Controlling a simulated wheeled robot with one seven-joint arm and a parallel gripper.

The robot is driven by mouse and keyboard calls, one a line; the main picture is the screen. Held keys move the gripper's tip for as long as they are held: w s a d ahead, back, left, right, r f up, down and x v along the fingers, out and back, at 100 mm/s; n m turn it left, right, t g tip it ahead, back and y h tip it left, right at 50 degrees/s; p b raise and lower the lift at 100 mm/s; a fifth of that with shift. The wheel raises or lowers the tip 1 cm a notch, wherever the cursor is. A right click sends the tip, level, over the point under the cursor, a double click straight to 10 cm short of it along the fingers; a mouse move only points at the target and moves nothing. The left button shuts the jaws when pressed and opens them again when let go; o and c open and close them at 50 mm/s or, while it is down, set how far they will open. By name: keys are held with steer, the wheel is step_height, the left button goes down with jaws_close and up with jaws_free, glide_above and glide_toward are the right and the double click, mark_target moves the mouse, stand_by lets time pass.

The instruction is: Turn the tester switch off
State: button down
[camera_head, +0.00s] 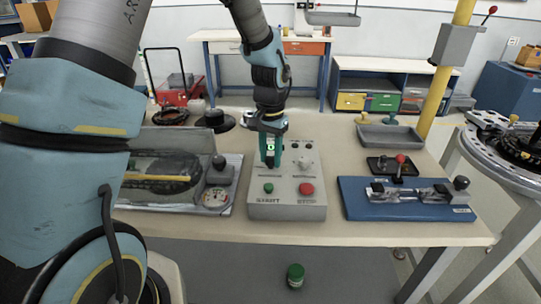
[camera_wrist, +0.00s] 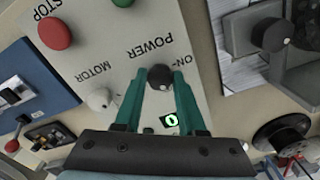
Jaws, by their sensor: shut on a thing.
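The tester is a grey control box (camera_head: 287,212) on the table, its sloped panel facing me. Its black power switch knob (camera_wrist: 161,76) shows in the wrist view beside the words POWER and ON. My gripper (camera_head: 270,162) is over the upper left of the panel, and its teal fingers close on this knob from both sides. A small dark display (camera_wrist: 170,121) with a lit green 0 shows between the fingers. The pale motor knob (camera_wrist: 101,99), green start button (camera_head: 268,188) and red stop button (camera_head: 306,189) are free of the gripper.
A grey fixture with a clear cover (camera_head: 165,175) and a dial stands left of the box. A blue plate (camera_head: 415,207) with a clamp is at the right, with a red-topped joystick (camera_head: 400,165) behind it. A green-lidded jar (camera_head: 295,275) is below the table edge.

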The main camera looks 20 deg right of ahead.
mark_target(270, 158)
steer(key=c, duration=0.5)
jaws_free()
step_height(270, 158, up, 11)
steer(key=b, duration=0.2)
